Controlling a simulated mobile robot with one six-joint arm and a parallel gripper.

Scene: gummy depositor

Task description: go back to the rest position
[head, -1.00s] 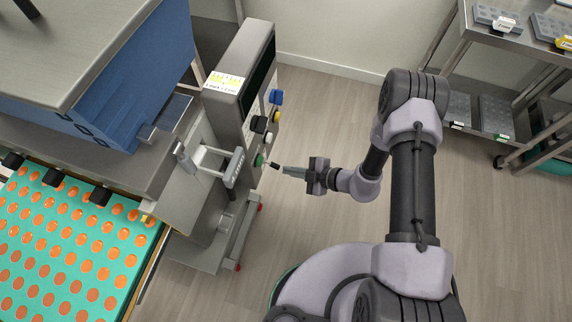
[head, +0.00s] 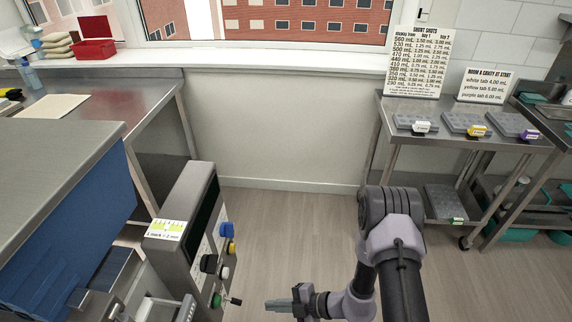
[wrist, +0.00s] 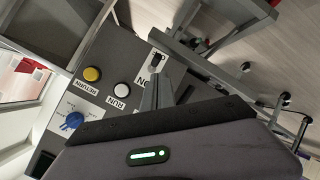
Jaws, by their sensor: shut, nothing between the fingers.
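My gripper (head: 270,305) is at the bottom of the head view, its fingers pointing left at the depositor's control panel (head: 205,250). The fingers are shut with nothing between them. A gap shows between the fingertips and the small black toggle switch (head: 236,301). In the wrist view my fingers (wrist: 158,84) reach up in front of the panel, just below the toggle switch (wrist: 156,62) and right of the white button (wrist: 122,90). The yellow button (wrist: 92,74) and the blue knob (wrist: 72,121) lie further left.
The depositor's blue hopper (head: 75,235) stands at left. A steel cart (head: 455,125) with grey molds stands at the back right. A steel counter (head: 130,95) runs along the left. Open floor (head: 290,225) lies between the depositor and the cart.

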